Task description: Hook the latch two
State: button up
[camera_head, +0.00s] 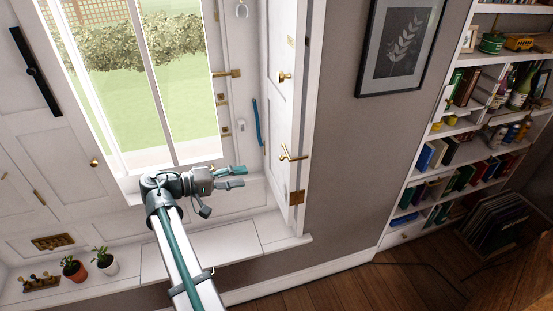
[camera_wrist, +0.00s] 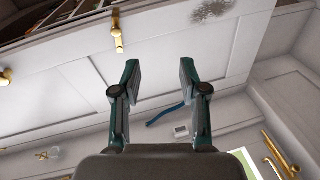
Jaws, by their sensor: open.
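No fitting is marked as latch two, so I cannot tell which one it is. Small brass fittings (camera_head: 222,98) sit on the white window frame, with a brass handle (camera_head: 227,73) above them. A blue strap-like piece (camera_head: 257,122) hangs on the side panel; it also shows beyond my fingers in the wrist view (camera_wrist: 165,115). My gripper (camera_head: 240,176) is open and empty, in front of the low part of the window recess, left of the white door panel.
The white door panel (camera_head: 283,110) at right carries a brass knob (camera_head: 285,77), a lever handle (camera_head: 291,154) and a hinge (camera_head: 297,197). Two potted plants (camera_head: 74,269) stand on the ledge at left. A bookcase (camera_head: 413,186) stands far right.

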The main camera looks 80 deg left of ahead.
jog(key=w+a+r+m+t+h+p, duration=0.1)
jog(key=w+r+m+t+p, duration=0.1)
jog(key=w, duration=0.9)
notch_tip(320, 180, up, 2)
jog(key=shift+w+r+p, duration=0.15)
jog(key=shift+w+p, duration=0.1)
jog(key=shift+p, duration=0.55)
grip_shut()
